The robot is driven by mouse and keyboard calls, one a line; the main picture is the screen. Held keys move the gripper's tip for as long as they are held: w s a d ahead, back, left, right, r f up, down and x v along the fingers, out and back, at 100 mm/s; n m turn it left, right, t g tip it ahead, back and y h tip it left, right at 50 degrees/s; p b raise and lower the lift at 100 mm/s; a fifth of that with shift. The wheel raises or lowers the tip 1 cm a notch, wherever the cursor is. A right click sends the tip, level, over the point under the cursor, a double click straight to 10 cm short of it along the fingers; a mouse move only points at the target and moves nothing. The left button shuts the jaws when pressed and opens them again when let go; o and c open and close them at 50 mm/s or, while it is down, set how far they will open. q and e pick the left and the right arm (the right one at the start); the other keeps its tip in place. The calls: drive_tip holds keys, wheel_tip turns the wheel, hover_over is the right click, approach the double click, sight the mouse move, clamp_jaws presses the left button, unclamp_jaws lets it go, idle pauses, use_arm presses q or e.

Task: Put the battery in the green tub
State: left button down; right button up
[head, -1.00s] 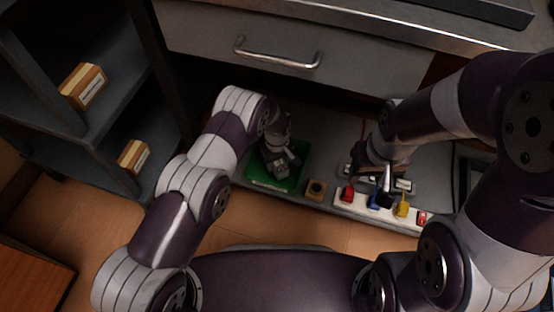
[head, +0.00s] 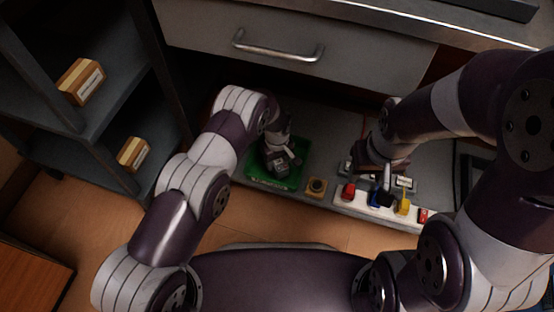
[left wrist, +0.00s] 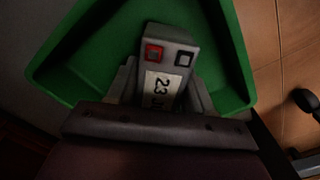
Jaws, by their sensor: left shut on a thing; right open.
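The battery (left wrist: 167,62) is a grey block with a red-framed and a dark-framed terminal and a white label reading "23". My left gripper (left wrist: 160,95) is shut on it, with a finger on each side. In the left wrist view the battery is over the inside of the green tub (left wrist: 95,60); I cannot tell whether it touches the floor of the tub. In the head view my left gripper (head: 278,160) is above the green tub (head: 290,184), and the battery (head: 277,163) shows small below it. My right gripper (head: 385,183) is open near a white strip, its fingers partly hidden.
The white strip (head: 346,201) carries red, blue and yellow pieces. A drawer front with a handle (head: 278,50) overhangs behind. Shelves with boxes (head: 133,154) stand at the left.

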use_arm(q)
drive_tip(key=shift+f, duration=0.15)
drive_tip(key=shift+c, duration=2.2)
unclamp_jaws()
drive_tip(key=shift+o, duration=0.4)
